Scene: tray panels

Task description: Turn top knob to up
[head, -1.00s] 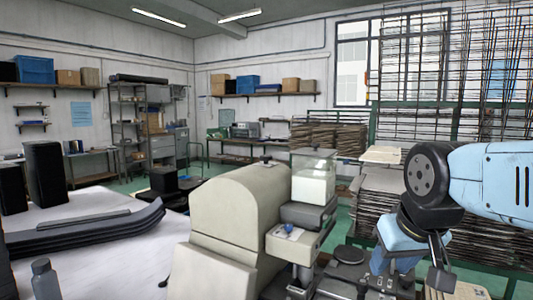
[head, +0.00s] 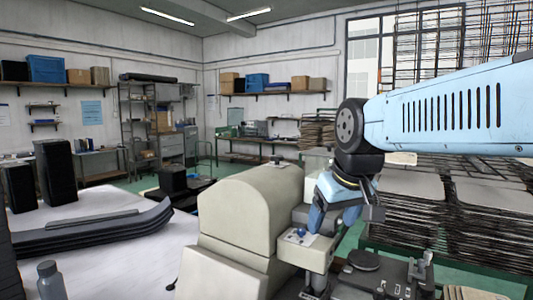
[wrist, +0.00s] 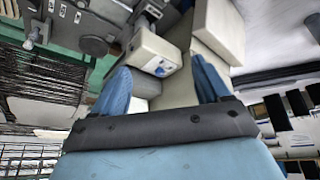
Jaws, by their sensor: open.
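A small blue knob (head: 301,232) sits on a white plate on the upper face of a beige box (head: 316,259), beside the rounded beige machine housing. I see only this one knob clearly, and its pointing direction is too small to read. My gripper (head: 314,218) is close to the box, its blue fingers pointing down toward the knob. In the wrist view my gripper (wrist: 164,74) is open, and the blue knob (wrist: 160,71) shows in the gap between the two fingers. I cannot tell the distance left between fingers and knob.
The rounded beige housing (head: 250,210) stands just left of the knob box. Dark machine parts (head: 365,275) lie to its right. Stacked wire racks (head: 450,200) fill the right side behind my arm. A white table (head: 110,255) with dark curved pieces stands at left.

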